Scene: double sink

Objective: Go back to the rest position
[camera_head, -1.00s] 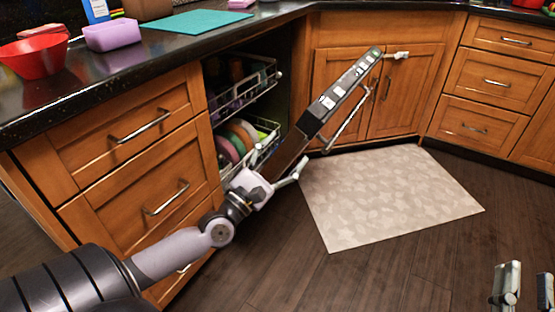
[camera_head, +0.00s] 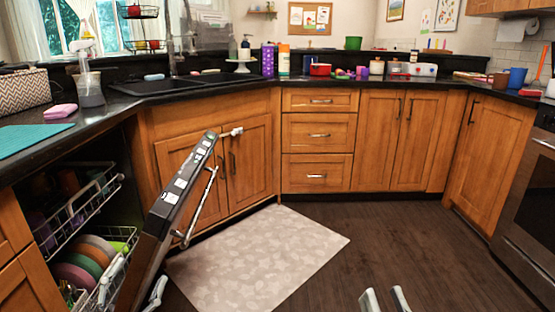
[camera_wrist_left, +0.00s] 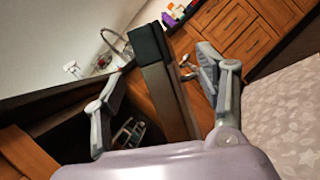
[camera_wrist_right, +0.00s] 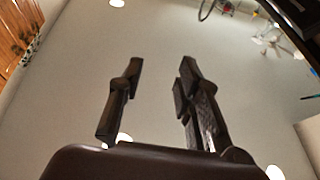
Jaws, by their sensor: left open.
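My left gripper (camera_wrist_left: 160,72) is open in the left wrist view, with one finger on each side of the dishwasher door (camera_wrist_left: 170,100). I cannot tell whether the fingers touch it. In the head view, pale finger parts of my left gripper (camera_head: 134,284) show at the bottom left beside the door (camera_head: 170,205), which stands ajar and tilted. My right gripper (camera_head: 384,300) shows only its two fingers at the bottom edge. In the right wrist view my right gripper (camera_wrist_right: 160,75) is open and empty, pointing at the pale ceiling.
The dishwasher's racks (camera_head: 75,225) hold several plates at the left. A pale patterned mat (camera_head: 255,260) lies on the clear dark floor (camera_head: 410,240). Wooden cabinets and a dark countertop with the sink (camera_head: 200,80) run behind. A stove (camera_head: 530,190) stands at the right.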

